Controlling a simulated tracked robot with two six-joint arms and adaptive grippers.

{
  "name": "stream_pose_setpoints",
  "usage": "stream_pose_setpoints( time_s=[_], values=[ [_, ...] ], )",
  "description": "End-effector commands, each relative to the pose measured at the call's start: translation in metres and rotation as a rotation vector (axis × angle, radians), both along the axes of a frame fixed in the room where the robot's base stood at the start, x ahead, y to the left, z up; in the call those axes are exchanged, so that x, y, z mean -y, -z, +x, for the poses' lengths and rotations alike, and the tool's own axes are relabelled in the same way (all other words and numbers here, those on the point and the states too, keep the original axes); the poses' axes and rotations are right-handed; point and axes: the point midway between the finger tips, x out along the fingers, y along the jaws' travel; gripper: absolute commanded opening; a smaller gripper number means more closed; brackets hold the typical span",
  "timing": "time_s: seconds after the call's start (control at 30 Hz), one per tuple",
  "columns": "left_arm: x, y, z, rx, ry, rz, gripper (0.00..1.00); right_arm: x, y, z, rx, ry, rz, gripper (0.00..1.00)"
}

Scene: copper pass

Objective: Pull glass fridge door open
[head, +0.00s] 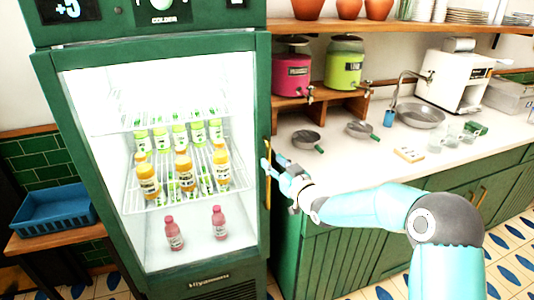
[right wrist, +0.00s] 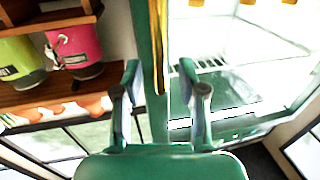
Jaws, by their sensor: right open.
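The green-framed fridge (head: 262,90) stands at the left in the head view, its glass door (head: 200,240) looking closed, with bottles behind it. A brass vertical handle (head: 268,190) runs along the door's right edge. My right gripper (head: 268,158) is open at the handle, fingers pointing towards it. In the right wrist view the handle (right wrist: 158,45) lies ahead between the two spread fingers (right wrist: 160,78), in front of the green frame. I cannot tell whether a finger touches it. My left gripper is not in view.
A white counter (head: 380,165) with pans and glasses is right of the fridge, under my right arm. Pink and lime dispensers (head: 343,65) stand on a wooden shelf. A blue crate (head: 50,210) sits on a bench left of the fridge.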

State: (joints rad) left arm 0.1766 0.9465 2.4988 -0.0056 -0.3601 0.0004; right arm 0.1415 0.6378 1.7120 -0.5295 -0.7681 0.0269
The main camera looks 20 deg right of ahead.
Motion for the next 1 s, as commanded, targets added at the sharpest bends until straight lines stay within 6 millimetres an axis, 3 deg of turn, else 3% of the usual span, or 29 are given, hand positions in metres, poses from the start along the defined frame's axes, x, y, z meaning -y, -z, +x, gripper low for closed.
stream_pose_setpoints(
  time_s=[0.27, 0.63, 0.67, 0.9, 1.0],
  values=[
    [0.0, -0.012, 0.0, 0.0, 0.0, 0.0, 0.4, -0.008, -0.001, 0.031, 0.0, -0.001, 0.001, 0.41],
    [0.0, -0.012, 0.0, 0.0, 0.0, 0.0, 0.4, -0.009, 0.001, 0.036, 0.0, -0.001, 0.001, 0.41],
    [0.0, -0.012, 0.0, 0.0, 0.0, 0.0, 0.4, -0.009, 0.001, 0.035, 0.0, -0.001, 0.001, 0.39],
    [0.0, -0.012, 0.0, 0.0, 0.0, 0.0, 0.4, -0.009, 0.0, 0.035, 0.0, 0.0, 0.001, 0.0],
    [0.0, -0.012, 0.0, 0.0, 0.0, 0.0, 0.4, -0.009, 0.0, 0.035, 0.0, 0.0, 0.001, 0.0]
  ],
)
